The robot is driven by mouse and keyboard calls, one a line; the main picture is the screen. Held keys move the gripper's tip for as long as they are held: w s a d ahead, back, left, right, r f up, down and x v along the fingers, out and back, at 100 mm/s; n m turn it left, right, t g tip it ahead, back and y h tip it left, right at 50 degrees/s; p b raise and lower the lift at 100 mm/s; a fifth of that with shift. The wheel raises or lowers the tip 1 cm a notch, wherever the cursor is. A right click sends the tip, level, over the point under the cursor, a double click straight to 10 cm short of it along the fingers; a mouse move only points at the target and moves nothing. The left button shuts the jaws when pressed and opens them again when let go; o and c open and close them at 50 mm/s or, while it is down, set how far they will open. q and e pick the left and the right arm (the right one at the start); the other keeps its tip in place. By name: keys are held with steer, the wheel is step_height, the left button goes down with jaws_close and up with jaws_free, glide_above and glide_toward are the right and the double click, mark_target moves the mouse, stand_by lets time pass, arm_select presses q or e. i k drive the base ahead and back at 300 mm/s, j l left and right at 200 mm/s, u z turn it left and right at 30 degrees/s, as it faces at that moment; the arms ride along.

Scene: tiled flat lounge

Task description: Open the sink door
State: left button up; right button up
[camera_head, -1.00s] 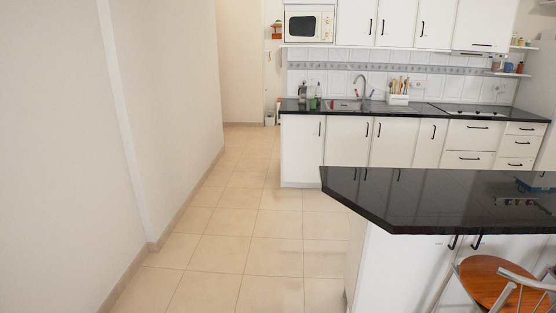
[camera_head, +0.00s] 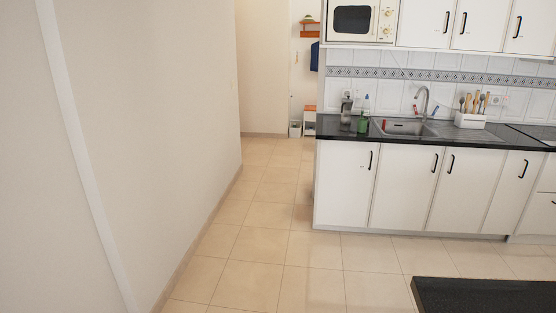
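The sink (camera_head: 408,128) is set in the black counter ahead and right, with a curved tap (camera_head: 422,101) behind it. Below it are white cabinet doors with black handles, all shut. One door (camera_head: 404,190) is directly under the sink, with its handle (camera_head: 435,163) near its upper right edge. The door to its right (camera_head: 463,192) has its handle (camera_head: 450,164) at its upper left. Neither of my grippers shows in the view.
A black island top (camera_head: 485,296) fills the lower right corner. A plain wall (camera_head: 150,130) runs along the left. Tiled floor (camera_head: 270,230) lies free between them and up to the cabinets. A green bottle (camera_head: 363,123) and a utensil holder (camera_head: 470,120) stand on the counter.

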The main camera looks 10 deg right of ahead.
mark_target(407, 176)
steer(key=i+z, duration=0.2)
steer(key=i, duration=0.4)
steer(key=i+z, duration=0.15)
steer(key=i, duration=0.45)
steer(key=i+z, duration=0.2)
steer(key=i, duration=0.4)
steer(key=i+j+z, duration=0.2)
steer(key=i, duration=0.35)
